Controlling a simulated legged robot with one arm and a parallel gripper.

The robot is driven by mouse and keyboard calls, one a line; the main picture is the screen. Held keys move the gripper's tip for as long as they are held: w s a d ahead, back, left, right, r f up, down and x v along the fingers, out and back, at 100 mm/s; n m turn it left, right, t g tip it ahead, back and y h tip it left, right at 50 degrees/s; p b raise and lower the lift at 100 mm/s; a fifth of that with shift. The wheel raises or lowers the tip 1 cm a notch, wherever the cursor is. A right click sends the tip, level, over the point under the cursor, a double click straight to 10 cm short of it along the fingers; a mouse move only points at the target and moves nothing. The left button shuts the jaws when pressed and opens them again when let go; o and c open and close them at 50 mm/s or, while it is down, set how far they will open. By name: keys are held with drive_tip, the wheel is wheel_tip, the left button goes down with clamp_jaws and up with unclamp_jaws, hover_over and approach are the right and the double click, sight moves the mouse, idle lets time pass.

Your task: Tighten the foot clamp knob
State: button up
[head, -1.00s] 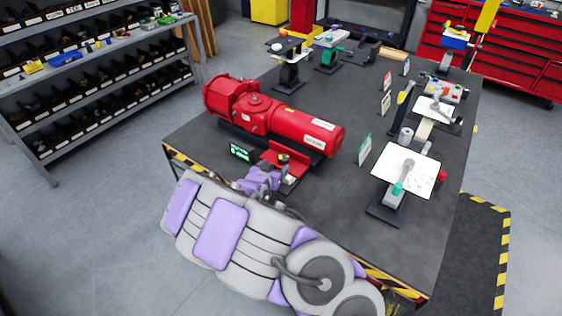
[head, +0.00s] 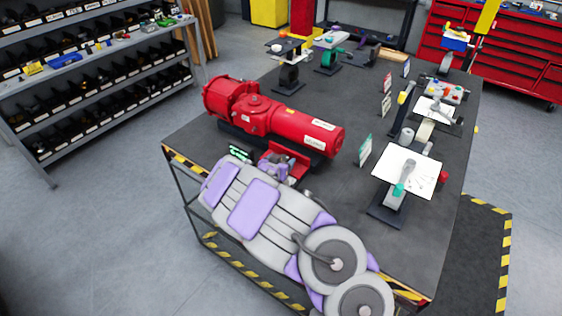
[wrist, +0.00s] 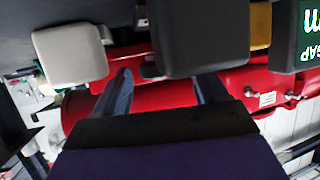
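The red actuator (head: 265,122) lies on the dark bench, with a red bracket (head: 292,153) at its near side. My gripper (head: 277,165) is at this bracket and covers much of it. The clamp knob cannot be made out apart from my gripper in the head view. In the wrist view my gripper (wrist: 163,82) has its two fingers spread apart, with the red actuator (wrist: 150,97) behind them. A dark rounded block (wrist: 205,40) and a pale grey one (wrist: 70,52) show beyond the fingers. I cannot tell whether either belongs to the clamp. No grip on anything is visible.
A small green display (head: 239,152) stands left of the bracket. A green-and-white sign (head: 364,150) and a stand with a white sheet (head: 407,170) are to the right. Several fixtures line the bench's far and right sides. A parts shelf (head: 100,70) stands at the left.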

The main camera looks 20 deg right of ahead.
drive_tip(key=c, duration=1)
drive_tip(key=m+p, duration=0.1)
drive_tip(key=p, duration=0.2)
drive_tip(key=g+h+p, duration=0.1)
drive_tip(key=p, duration=0.2)
drive_tip(key=shift+w+a+r+m+g, duration=0.15)
drive_tip(key=shift+a+m+g, duration=0.15)
drive_tip(key=shift+m, duration=0.1)
drive_tip(key=m+g+h+p, duration=0.1)
drive_tip(key=p, duration=0.1)
drive_tip(key=shift+p, duration=0.35)
drive_tip(key=p, duration=0.1)
drive_tip(key=m+g+h+p, duration=0.1)
drive_tip(key=p, duration=0.1)
drive_tip(key=shift+w+a+m+g, duration=0.1)
drive_tip(key=shift+w+m+g, duration=0.1)
drive_tip(key=shift+m+g, duration=0.1)
drive_tip(key=shift+w+m+g+h+p, duration=0.2)
drive_tip(key=shift+m+g+h+p, duration=0.3)
drive_tip(key=shift+m+g+p, duration=0.15)
drive_tip(key=shift+f+m+g+b, duration=0.25)
drive_tip(key=shift+m+g+b, duration=0.1)
drive_tip(key=shift+m+g, duration=0.35)
drive_tip(key=shift+w, duration=0.1)
drive_tip(key=shift+r+m+g+b, duration=0.1)
drive_tip(key=shift+m+g+b, duration=0.15)
drive_tip(key=shift+g+b, duration=0.1)
